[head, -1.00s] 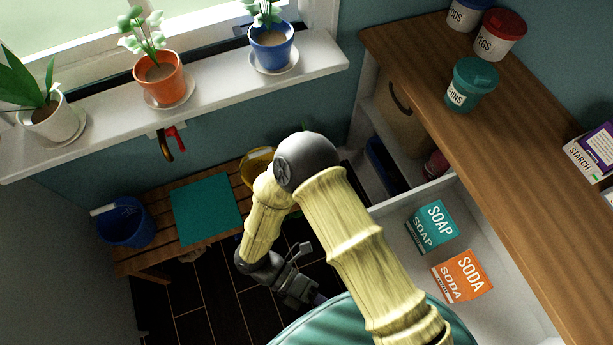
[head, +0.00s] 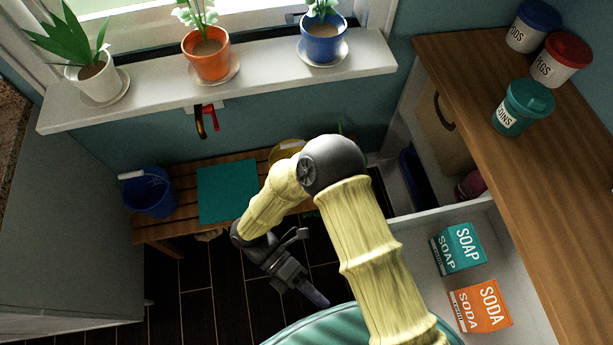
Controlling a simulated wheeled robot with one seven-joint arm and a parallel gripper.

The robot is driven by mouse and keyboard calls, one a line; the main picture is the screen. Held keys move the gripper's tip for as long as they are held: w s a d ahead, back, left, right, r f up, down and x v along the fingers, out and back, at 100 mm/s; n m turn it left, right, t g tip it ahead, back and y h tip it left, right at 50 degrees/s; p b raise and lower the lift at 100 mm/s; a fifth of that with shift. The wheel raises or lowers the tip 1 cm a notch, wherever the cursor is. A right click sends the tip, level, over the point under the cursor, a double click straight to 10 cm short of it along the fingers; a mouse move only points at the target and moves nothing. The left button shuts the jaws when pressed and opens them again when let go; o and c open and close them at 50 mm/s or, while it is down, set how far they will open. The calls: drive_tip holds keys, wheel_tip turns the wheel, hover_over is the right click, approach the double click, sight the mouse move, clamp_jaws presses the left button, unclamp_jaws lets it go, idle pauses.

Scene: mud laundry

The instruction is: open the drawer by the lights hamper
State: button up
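A white drawer (head: 508,252) stands pulled out under the wooden counter at the right. A teal SOAP box (head: 460,248) and an orange SODA box (head: 482,306) lie in it. Its front is out of view or hidden, so I see no handle. No hamper with a readable "lights" label shows. My gripper (head: 312,294) hangs low over the dark floor, left of the drawer and apart from it. It seems to hold nothing; its fingers are too small and dark to tell whether they are open. My arm hides part of the space between the gripper and the drawer.
The wooden counter (head: 490,90) carries several lidded tubs. Below it is an open cubby with a tan bin (head: 440,130). A slatted bench (head: 180,228) with a teal mat (head: 228,190) and a blue bucket (head: 150,195) stands under the potted-plant sill (head: 270,80). The floor is clear left of my gripper.

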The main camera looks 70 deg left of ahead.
drive_tip(key=shift+s+a+b, duration=0.45)
drive_tip(key=shift+s+a, duration=0.2)
drive_tip(key=shift+a, duration=0.3)
drive_tip(key=shift+s, duration=0.1)
idle(0.4)
